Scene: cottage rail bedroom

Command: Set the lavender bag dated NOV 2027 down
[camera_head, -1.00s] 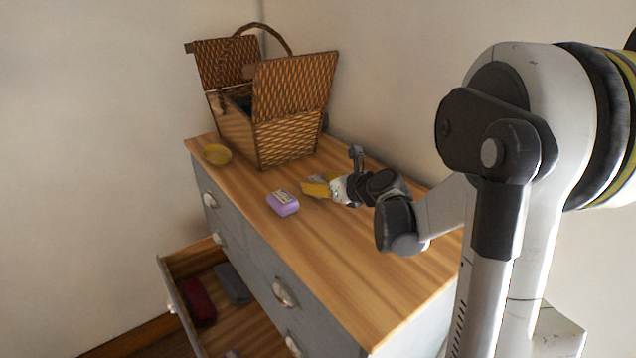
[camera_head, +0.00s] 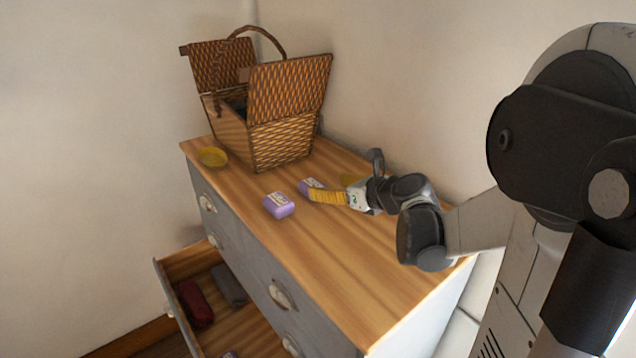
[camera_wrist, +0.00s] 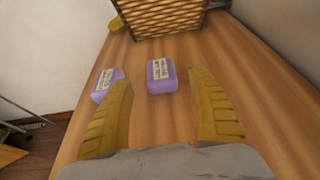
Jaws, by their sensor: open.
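Two lavender bags with white labels lie on the wooden dresser top (camera_head: 330,260). One bag (camera_head: 308,186) is just off my gripper's fingertips; in the wrist view this bag (camera_wrist: 161,78) sits ahead, centred between the fingers, apart from both. The other bag (camera_head: 278,206) lies nearer the drawer edge; in the wrist view it (camera_wrist: 106,84) is left of the left finger, partly hidden by it. My gripper (camera_head: 328,187), with yellow fingers, is open and empty, low over the top; it also shows in the wrist view (camera_wrist: 161,90). The label dates are too small to read.
A wicker basket (camera_head: 281,146) with raised lids stands at the far end of the top. A yellow dish (camera_head: 212,157) is left of it. An open drawer (camera_head: 172,285) below holds a red item (camera_head: 195,303) and a grey one (camera_head: 229,286). The near top is clear.

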